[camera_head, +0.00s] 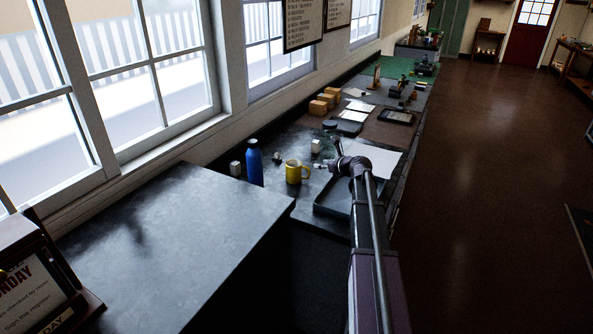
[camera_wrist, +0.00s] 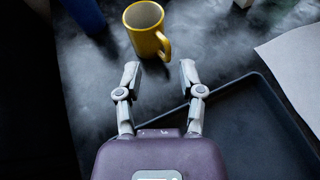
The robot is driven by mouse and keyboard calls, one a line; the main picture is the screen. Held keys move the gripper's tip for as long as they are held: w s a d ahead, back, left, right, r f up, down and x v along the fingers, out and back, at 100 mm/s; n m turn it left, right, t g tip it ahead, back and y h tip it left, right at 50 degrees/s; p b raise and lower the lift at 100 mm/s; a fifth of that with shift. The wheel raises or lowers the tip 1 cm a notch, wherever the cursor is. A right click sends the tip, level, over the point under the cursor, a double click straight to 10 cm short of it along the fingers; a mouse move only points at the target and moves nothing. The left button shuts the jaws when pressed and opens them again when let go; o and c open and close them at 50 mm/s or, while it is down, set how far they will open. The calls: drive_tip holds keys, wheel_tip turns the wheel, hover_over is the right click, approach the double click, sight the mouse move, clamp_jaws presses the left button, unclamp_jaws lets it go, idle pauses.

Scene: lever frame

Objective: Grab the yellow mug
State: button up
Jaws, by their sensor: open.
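The yellow mug (camera_head: 293,172) stands upright on the dark counter, to the right of a blue bottle. In the wrist view the mug (camera_wrist: 146,30) is at the top, with its handle on the right side, pointing toward the lower right. My gripper (camera_wrist: 159,72) is open and empty, its two fingertips apart and just short of the mug. The mug is not between the fingers. In the head view my gripper (camera_head: 322,166) is small and reaches toward the mug from the right; its fingers are hard to make out there.
The blue bottle (camera_head: 254,163) stands close left of the mug. A dark shallow tray (camera_wrist: 262,110) lies right of my gripper, with white paper (camera_wrist: 293,60) beyond it. Small white blocks (camera_head: 316,146) stand behind. A raised dark worktop (camera_head: 170,240) is nearer, at left.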

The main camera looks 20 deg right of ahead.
drive_tip(key=shift+w+a, duration=0.1)
drive_tip(key=shift+w, duration=0.2)
drive_tip(key=shift+r, duration=0.1)
drive_tip(key=b, duration=0.3)
approach(297, 161)
drive_tip(key=shift+x, duration=1.3)
drive_tip(key=shift+b+x, duration=1.15)
drive_tip(key=shift+x, duration=1.65)
